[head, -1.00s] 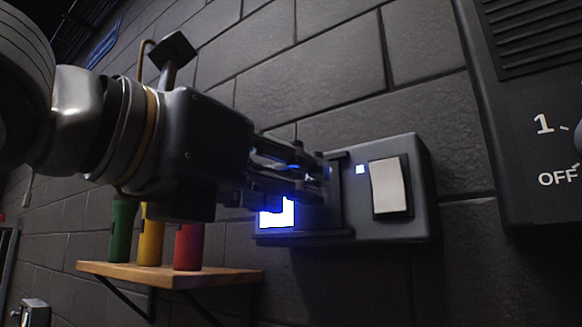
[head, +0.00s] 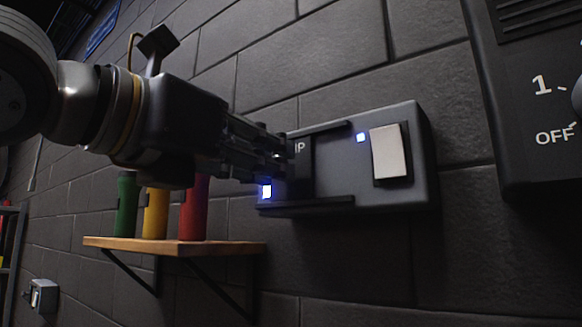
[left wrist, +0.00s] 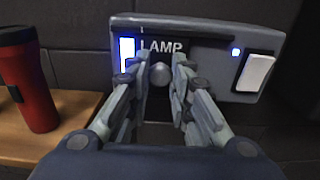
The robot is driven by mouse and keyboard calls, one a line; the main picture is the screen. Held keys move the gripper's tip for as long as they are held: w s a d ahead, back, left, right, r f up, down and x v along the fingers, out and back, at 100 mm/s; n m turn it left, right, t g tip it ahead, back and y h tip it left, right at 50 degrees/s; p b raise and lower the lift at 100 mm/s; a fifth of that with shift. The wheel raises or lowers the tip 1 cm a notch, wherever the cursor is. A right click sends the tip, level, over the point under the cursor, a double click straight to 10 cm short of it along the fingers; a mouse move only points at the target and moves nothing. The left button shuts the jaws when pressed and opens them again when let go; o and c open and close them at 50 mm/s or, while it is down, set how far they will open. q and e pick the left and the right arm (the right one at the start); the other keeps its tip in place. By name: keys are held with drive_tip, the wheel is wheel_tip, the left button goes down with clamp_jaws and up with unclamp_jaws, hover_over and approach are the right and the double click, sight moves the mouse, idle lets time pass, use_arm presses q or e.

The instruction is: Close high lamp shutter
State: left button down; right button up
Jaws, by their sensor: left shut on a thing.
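The lamp shutter (head: 301,172) is a dark sliding plate on a grey wall box (head: 345,190). In the left wrist view the shutter (left wrist: 195,58) reads "LAMP" and has a round knob (left wrist: 160,73). My left gripper (head: 280,160) is shut on this knob, one finger on each side, as the left wrist view shows. The shutter covers most of the lit lamp window (head: 265,191). A narrow bright blue-white strip (left wrist: 127,52) still shows at the shutter's left edge. My right gripper is not in view.
A white rocker switch (head: 389,152) and a small blue light (head: 361,137) sit on the box's right. A wooden shelf (head: 225,247) below left holds green, yellow and red bottles (head: 194,212). A dark panel (head: 515,110) is at far right.

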use_arm(q)
drive_tip(key=shift+w+a+r, duration=0.1)
drive_tip(key=shift+w+a, duration=0.55)
drive_tip(key=shift+a, duration=0.3)
drive_tip(key=c, duration=1.6)
unclamp_jaws()
drive_tip(key=shift+o, duration=0.8)
drive_tip(key=shift+w+a, duration=0.15)
drive_tip(key=shift+w, duration=0.05)
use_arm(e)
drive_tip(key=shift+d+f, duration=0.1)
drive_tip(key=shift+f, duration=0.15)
use_arm(q)
drive_tip(key=v, duration=1.2)
